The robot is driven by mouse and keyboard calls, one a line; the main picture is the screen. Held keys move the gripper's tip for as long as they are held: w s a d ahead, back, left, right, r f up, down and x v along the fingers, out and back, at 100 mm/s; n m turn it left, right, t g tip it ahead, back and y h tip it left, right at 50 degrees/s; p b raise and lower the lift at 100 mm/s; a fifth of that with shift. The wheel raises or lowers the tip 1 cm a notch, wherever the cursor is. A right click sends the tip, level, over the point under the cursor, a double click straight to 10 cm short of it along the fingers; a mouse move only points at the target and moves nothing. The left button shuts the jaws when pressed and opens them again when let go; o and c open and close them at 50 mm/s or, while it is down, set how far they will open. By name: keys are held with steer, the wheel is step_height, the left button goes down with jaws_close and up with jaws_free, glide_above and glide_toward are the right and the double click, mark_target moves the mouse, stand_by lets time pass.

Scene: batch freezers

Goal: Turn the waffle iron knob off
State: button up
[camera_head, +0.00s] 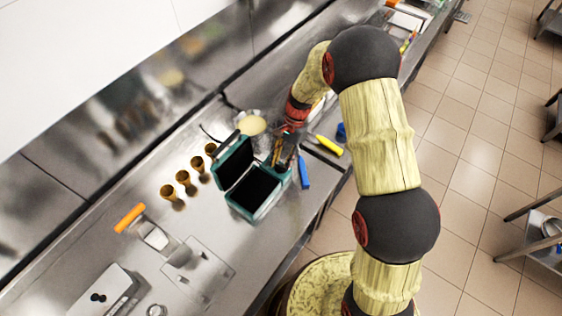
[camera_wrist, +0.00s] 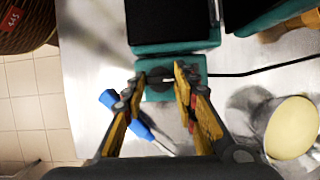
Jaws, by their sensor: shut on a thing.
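The waffle iron is teal with black plates and stands open on the counter; its base (camera_head: 255,214) and raised lid (camera_head: 228,158) show in the head view. In the wrist view its teal body (camera_wrist: 180,47) is at the top. The dark round knob (camera_wrist: 158,74), with a small light mark, sits on the iron's end panel. My gripper (camera_wrist: 160,80) has one finger on each side of the knob and is shut on it. In the head view my gripper (camera_head: 283,150) is at the iron's far right end, and the knob is hidden there.
A bowl of pale batter (camera_wrist: 290,127) stands beside the gripper, and a black cord (camera_wrist: 255,70) runs from the iron. A blue-handled tool (camera_head: 304,172) and a yellow-handled one (camera_head: 328,145) lie nearby. Several cones (camera_head: 168,192) stand left of the iron.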

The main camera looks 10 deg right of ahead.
steer(key=shift+n, duration=0.4)
steer(key=o, duration=1.2)
steer(key=shift+c, duration=0.2)
steer(key=v, duration=1.2)
steer(key=shift+w+a, duration=0.1)
steer(key=shift+a, duration=0.05)
